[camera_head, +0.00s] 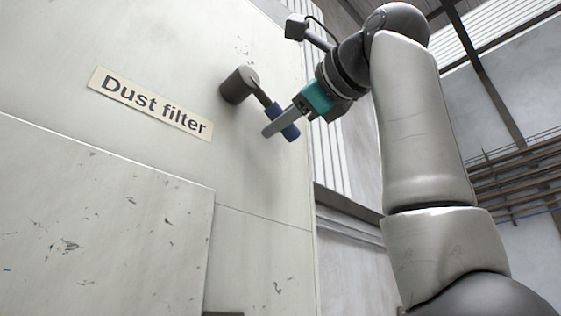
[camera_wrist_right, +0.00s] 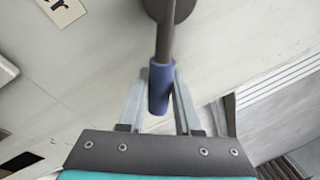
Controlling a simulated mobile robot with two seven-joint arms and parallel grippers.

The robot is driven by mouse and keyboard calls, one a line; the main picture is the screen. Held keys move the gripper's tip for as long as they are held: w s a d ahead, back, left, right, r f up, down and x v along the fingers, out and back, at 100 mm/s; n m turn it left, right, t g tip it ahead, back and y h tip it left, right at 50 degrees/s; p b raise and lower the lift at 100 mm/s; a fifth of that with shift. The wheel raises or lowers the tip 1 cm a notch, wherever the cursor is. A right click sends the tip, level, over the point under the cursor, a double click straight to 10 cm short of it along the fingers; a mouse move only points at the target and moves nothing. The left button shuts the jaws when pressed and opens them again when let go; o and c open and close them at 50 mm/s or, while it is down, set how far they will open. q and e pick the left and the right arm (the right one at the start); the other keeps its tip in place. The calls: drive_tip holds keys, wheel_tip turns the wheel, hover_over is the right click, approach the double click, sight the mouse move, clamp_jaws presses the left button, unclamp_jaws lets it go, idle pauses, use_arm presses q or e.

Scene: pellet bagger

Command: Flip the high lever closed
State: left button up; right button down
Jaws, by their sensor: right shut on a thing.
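The high lever sticks out from a pale wall panel. It has a round grey hub (camera_head: 239,85), a short grey arm and a blue grip (camera_head: 285,122) that points down and to the right in the head view. My right gripper (camera_head: 277,122) is shut on the blue grip. In the right wrist view the blue grip (camera_wrist_right: 161,88) lies between the two grey fingers of my right gripper (camera_wrist_right: 160,98), with the hub (camera_wrist_right: 168,8) at the top. My left gripper is not in view.
A "Dust filter" label (camera_head: 151,102) is on the panel to the left of the hub. A raised, scuffed panel (camera_head: 100,225) is lower left. The panel's right edge is close to the lever, with ribbed cladding (camera_head: 327,165) beyond it.

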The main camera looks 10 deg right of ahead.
drive_tip(key=shift+a+f, duration=0.1)
drive_tip(key=shift+f, duration=0.1)
drive_tip(key=c, duration=0.6)
unclamp_jaws()
drive_tip(key=shift+r, duration=0.1)
drive_tip(key=shift+s, duration=0.1)
drive_tip(key=b+v, duration=0.4)
drive_tip(key=v, duration=1.1)
drive_tip(key=shift+b, duration=0.4)
